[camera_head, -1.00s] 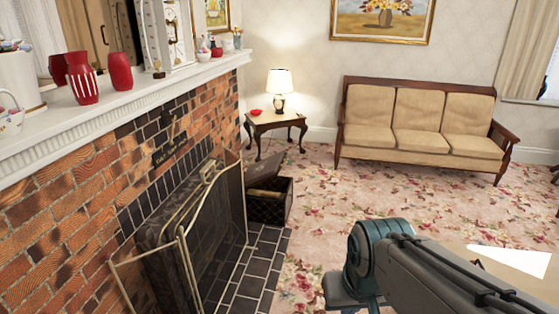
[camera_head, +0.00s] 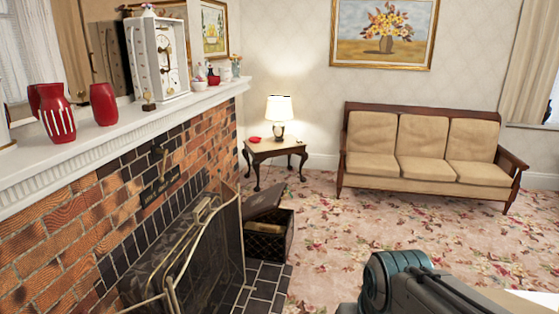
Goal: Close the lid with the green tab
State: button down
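A dark box (camera_head: 265,246) stands on the floor by the far end of the fireplace. Its brown lid (camera_head: 264,202) is raised and tilted open. Something tan lies in or at the opening, too small to make out. No green tab can be made out on the lid. The fire screen partly hides the box's left side. My arm, grey and teal, shows at the lower right, apart from the box. My gripper is not in view.
A folding fire screen (camera_head: 222,252) stands before the brick fireplace (camera_head: 75,215), beside black hearth tiles (camera_head: 262,285). A side table (camera_head: 272,150) with a lamp stands behind the box. A sofa (camera_head: 425,155) is at the back right. The flowered carpet (camera_head: 345,235) between is clear.

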aim_at(269, 200)
jog(key=z, duration=0.15)
jog(key=i, duration=3.2)
jog(key=u, duration=0.25)
jog(key=i, duration=0.95)
jog(key=u, duration=0.2)
